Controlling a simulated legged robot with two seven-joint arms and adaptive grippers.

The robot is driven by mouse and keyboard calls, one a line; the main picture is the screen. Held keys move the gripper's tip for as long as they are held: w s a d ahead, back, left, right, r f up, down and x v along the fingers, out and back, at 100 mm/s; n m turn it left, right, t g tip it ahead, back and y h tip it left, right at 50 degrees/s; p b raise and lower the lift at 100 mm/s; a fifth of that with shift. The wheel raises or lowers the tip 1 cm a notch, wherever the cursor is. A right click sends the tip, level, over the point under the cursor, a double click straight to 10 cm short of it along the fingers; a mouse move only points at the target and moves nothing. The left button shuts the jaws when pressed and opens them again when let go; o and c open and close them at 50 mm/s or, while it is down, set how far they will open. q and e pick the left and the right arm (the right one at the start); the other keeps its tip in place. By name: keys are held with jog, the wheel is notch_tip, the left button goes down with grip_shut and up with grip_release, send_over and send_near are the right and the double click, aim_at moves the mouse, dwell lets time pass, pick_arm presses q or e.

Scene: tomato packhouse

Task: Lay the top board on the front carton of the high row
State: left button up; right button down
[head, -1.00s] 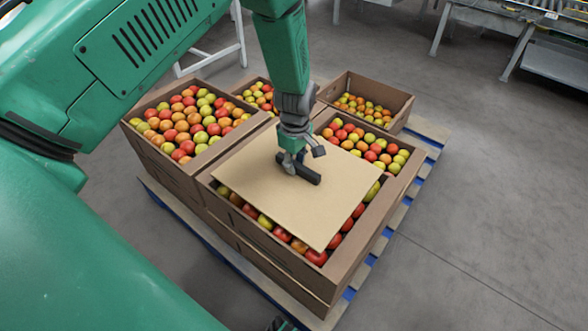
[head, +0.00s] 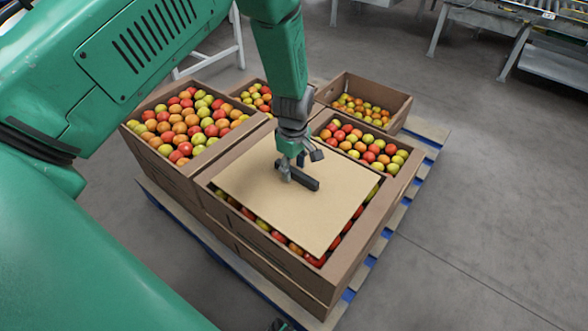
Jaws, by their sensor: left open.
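The top board (head: 250,185) is a flat tan sheet with a dark bar-shaped handle (head: 305,181) on its middle. It lies over the front carton (head: 285,268), inside the outline of the rim, and covers most of the tomatoes. Tomatoes still show along its front-left edge, its right edge and behind it. Whether it rests fully on the fruit cannot be told. My left gripper (head: 290,172) points down at the handle's left end, open; its fingers partly hide that end.
Other tomato cartons stand behind: one at the left (head: 143,145), a small one at the back (head: 240,88) and one at the back right (head: 400,110). All stand on a blue-edged pallet (head: 380,243). Grey floor at the right is clear. A metal conveyor frame (head: 545,65) stands beyond.

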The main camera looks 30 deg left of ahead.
aim_at(260, 212)
pick_arm(q)
notch_tip(260, 212, up, 11)
jog(key=p, duration=0.4)
jog(key=s+f+m, duration=0.1)
jog(key=s+f, duration=0.1)
jog(key=s+f+m, duration=0.1)
jog(key=s+f, duration=0.2)
jog(key=shift+s+a+m+y, duration=0.15)
jog(key=shift+s+m+y, duration=0.15)
jog(key=shift+m, duration=0.1)
jog(key=s+f+m, duration=0.1)
jog(key=s, duration=0.1)
jog(key=s+f+m, duration=0.2)
jog(key=s, duration=0.1)
jog(key=s+f+m, duration=0.1)
jog(key=s+f, duration=0.1)
jog(key=s, duration=0.1)
jog(key=shift+s+f+m, duration=0.1)
jog(key=shift+s+m, duration=0.05)
jog(key=shift+m, duration=0.25)
jog(key=s+d+f+m, duration=0.1)
jog(key=s+d+m, duration=0.1)
jog(key=s+m, duration=0.3)
jog(key=s+d+m, duration=0.1)
jog(key=s+m, duration=0.4)
jog(key=s, duration=0.6)
jog(key=shift+s+d+f+t, duration=0.15)
jog(key=shift+d+f+t, duration=0.15)
jog(key=shift+d+f, duration=0.1)
jog(key=shift+r, duration=0.15)
